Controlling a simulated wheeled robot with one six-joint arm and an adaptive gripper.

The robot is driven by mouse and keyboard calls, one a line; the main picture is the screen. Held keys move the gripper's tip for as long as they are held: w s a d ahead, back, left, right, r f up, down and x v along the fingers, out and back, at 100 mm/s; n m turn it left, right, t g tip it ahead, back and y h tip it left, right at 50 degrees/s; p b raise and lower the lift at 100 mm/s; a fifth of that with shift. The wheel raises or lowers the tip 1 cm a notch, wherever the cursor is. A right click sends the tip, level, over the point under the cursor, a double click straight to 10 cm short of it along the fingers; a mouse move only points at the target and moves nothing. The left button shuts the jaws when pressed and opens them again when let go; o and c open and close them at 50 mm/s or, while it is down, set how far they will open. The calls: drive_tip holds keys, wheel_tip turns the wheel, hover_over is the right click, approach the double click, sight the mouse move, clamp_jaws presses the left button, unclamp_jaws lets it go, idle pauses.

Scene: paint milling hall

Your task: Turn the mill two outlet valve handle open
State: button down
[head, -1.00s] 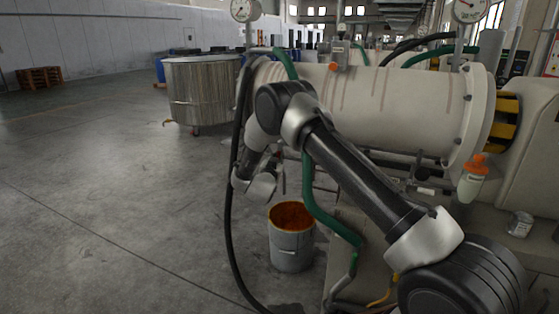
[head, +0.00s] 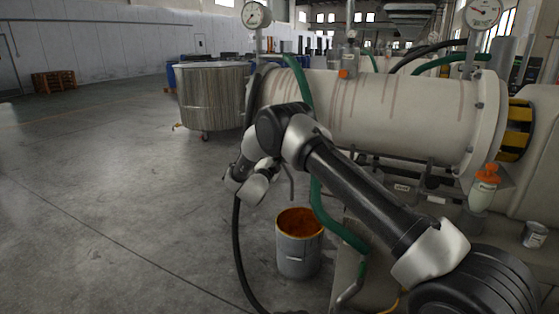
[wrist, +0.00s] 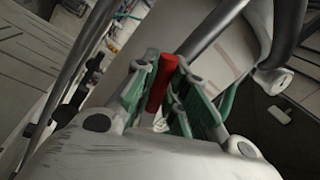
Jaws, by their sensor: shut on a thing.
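A red handle (wrist: 161,84) shows in the wrist view, between the green-padded fingers of my gripper (wrist: 163,88). The gripper is shut on it, with a finger on each side. In the head view the large cream mill cylinder (head: 400,115) lies on its side behind my arm. My arm reaches to the left end of the mill, and the handle and fingertips are hidden there behind my own wrist links. I cannot tell from this how far the handle is turned.
An open bucket with orange-brown contents (head: 298,250) stands on the floor below my wrist. A green hose (head: 320,210) and a black hose (head: 238,245) run down beside it. A large metal vat (head: 213,100) stands behind left. The floor at left is clear.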

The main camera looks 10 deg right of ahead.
drive_tip(key=shift+w+a+r+m+g+h, duration=0.15)
drive_tip(key=shift+r+m+h, duration=0.15)
drive_tip(key=shift+m, duration=0.7)
drive_tip(key=shift+s+r+m+g+h, duration=0.15)
drive_tip(key=shift+r+m, duration=0.3)
drive_tip(key=shift+m, duration=0.55)
drive_tip(key=shift+w+a+r+m+g+h, duration=0.15)
drive_tip(key=shift+r+m+h, duration=0.15)
drive_tip(key=shift+m, duration=0.7)
drive_tip(key=shift+d+r, duration=0.1)
drive_tip(key=c, duration=1.4)
unclamp_jaws()
drive_tip(key=shift+c, duration=0.2)
drive_tip(key=v, duration=1.2)
